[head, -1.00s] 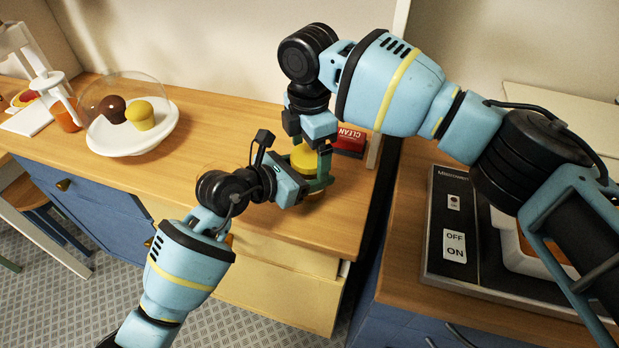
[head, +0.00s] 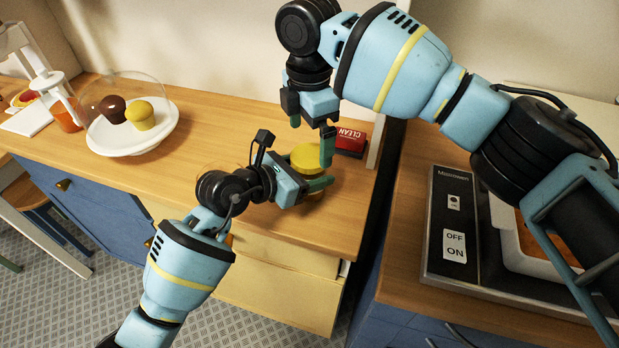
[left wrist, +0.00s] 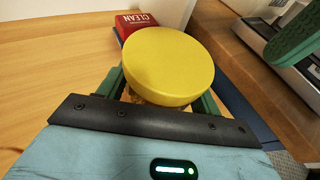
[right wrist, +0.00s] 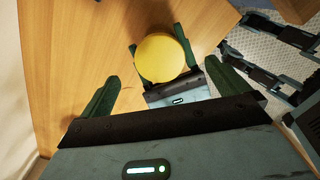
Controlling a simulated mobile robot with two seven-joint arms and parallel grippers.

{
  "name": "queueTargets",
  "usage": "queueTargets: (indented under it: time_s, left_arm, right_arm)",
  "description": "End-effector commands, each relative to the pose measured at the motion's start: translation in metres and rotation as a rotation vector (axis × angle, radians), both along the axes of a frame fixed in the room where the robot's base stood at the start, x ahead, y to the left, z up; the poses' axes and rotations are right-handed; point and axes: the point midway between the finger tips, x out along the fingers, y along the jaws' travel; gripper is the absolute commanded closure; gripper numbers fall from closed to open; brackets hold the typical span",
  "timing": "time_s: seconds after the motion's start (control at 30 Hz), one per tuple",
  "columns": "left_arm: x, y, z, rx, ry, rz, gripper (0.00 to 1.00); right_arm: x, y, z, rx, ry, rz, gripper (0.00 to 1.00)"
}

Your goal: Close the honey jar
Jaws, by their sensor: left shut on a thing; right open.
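The honey jar stands on the wooden counter near its right end, topped by a round yellow lid (head: 307,157). The lid sits flat on the jar and fills the middle of the left wrist view (left wrist: 168,66); it also shows in the right wrist view (right wrist: 160,58). My left gripper (head: 318,188) is shut on the jar body below the lid, its fingers on both sides. The lid hides most of the jar. My right gripper (head: 311,138) is open and empty above the lid, its fingers apart in the right wrist view (right wrist: 160,85).
A red box marked CLEAN (head: 351,141) stands just behind the jar. A white cake stand (head: 165,141) with two muffins under a clear dome is to the left. An appliance with an ON/OFF switch (head: 454,246) is on the right counter, across a gap.

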Motion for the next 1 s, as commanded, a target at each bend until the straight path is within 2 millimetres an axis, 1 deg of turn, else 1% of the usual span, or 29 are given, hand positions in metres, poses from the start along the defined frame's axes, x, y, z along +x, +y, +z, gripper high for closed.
queueTargets:
  time_s: [0.17, 0.4, 0.6, 0.8, 1.0]
  left_arm:
    - [0.000, 0.000, 0.000, 0.001, 0.000, 0.000, 0.99]
    - [0.000, 0.000, 0.000, 0.001, 0.000, 0.000, 0.99]
    - [0.000, 0.000, 0.000, 0.001, 0.000, 0.000, 0.99]
    - [0.000, 0.000, 0.000, 0.001, 0.000, 0.000, 0.99]
    - [0.000, 0.000, 0.000, 0.001, 0.001, 0.000, 0.99]
  right_arm:
    - [0.000, 0.000, 0.022, 0.001, -0.003, 0.000, 0.00]
    - [0.000, 0.001, 0.070, 0.002, -0.004, 0.000, 0.00]
    - [0.000, 0.001, 0.102, 0.001, -0.003, 0.000, 0.00]
    - [0.000, 0.000, 0.117, 0.000, -0.001, 0.000, 0.00]
    - [0.000, 0.000, 0.119, 0.000, -0.001, 0.001, 0.00]
